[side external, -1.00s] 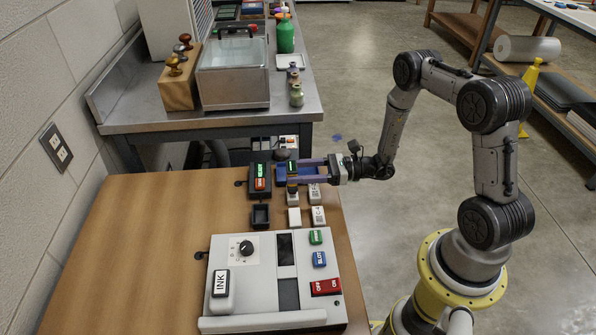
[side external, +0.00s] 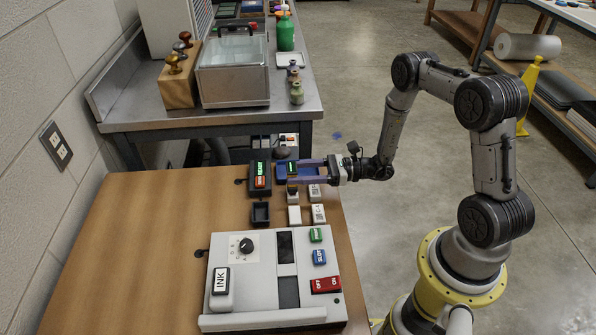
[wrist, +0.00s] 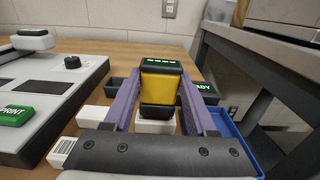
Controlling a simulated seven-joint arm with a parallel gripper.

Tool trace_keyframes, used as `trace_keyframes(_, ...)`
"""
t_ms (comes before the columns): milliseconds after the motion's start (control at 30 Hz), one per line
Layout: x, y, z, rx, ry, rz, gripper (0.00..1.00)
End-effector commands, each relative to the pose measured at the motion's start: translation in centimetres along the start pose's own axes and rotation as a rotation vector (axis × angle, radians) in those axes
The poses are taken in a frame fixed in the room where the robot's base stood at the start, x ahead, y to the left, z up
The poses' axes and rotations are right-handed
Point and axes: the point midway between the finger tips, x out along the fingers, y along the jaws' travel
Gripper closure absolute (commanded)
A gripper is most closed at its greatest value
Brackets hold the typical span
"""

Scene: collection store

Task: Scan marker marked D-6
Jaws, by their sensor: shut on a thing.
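My gripper (wrist: 158,108) is shut on a yellow and black handheld scanner (wrist: 161,85) with a lit green strip on top. Other white markers stand close by: one with a plain top (side external: 294,215), one with a printed label (side external: 318,213) and another (side external: 314,191) beside the gripper. I cannot make out D-6 on any of them.
A black unit reading READY (side external: 260,178) and an empty black holder (side external: 260,214) stand left of the gripper. A blue tray (wrist: 238,137) is on the right in the wrist view. A grey printing machine (side external: 220,265) fills the near table; bare wood (side external: 140,240) lies left.

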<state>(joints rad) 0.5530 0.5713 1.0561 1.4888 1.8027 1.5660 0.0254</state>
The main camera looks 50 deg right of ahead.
Motion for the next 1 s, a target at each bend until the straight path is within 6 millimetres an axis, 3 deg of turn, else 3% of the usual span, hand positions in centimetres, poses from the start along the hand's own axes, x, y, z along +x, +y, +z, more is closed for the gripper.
trace_keyframes(567, 0.0, 0.0, 0.1, 0.000, 0.002, -0.001, 0.79)
trace_keyframes(1000, 0.0, 0.0, 3.3, -0.001, 0.000, 0.000, 0.79)
